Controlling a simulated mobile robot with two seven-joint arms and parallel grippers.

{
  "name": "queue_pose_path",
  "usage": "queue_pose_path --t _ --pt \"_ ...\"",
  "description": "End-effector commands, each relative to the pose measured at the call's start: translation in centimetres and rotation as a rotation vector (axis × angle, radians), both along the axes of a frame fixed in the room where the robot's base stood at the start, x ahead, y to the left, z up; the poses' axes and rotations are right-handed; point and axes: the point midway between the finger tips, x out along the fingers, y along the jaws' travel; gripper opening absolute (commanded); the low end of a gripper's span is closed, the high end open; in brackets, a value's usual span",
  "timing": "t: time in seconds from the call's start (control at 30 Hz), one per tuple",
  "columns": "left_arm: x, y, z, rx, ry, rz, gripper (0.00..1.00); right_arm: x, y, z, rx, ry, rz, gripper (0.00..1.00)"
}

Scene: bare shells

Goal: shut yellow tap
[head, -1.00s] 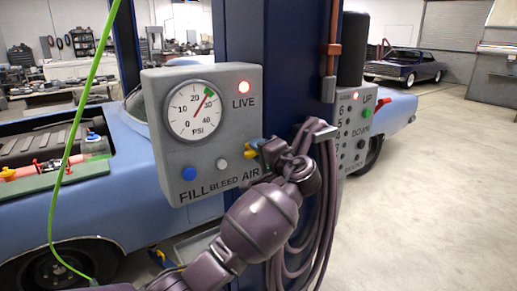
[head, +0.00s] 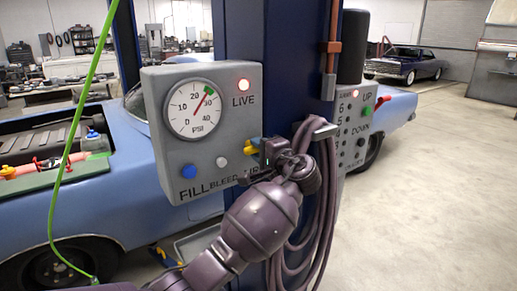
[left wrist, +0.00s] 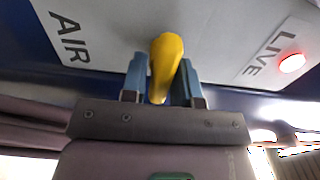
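The yellow tap (head: 250,147) sits at the lower right corner of the grey gauge box, by the word AIR. My left gripper (head: 267,149) is at it from the right, with the coiled hose just behind. In the left wrist view the tap's lever (left wrist: 165,62) points toward the camera between my two blue fingers (left wrist: 159,82). The tap's base is partly hidden by my gripper in the head view. My right gripper is out of view.
A purple hose coil (head: 318,215) hangs on the blue post. A control box (head: 355,130) and blue car (head: 60,215) stand nearby.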

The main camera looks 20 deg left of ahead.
Motion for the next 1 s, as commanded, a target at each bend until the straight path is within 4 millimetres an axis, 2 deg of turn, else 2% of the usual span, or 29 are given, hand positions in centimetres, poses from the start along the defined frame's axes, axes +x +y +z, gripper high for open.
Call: queue_pose_path --t 0.03,0.1,0.47,0.57,1.0 --pt "0.0 0.0 -0.1 0.000 0.001 0.000 0.36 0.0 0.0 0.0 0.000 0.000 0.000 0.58" --pt "0.0 0.0 -0.1 0.000 0.001 0.000 0.46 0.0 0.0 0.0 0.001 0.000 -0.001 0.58" --pt "-0.3 -0.4 0.0 0.000 -0.001 0.000 0.46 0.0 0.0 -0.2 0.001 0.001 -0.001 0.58" --pt "-0.9 -1.2 -0.1 0.000 -0.001 -0.001 0.46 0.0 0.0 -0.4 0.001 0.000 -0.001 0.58" --pt "-5.5 -7.1 -0.1 -0.001 0.000 -0.002 0.46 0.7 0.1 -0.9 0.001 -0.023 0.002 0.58"
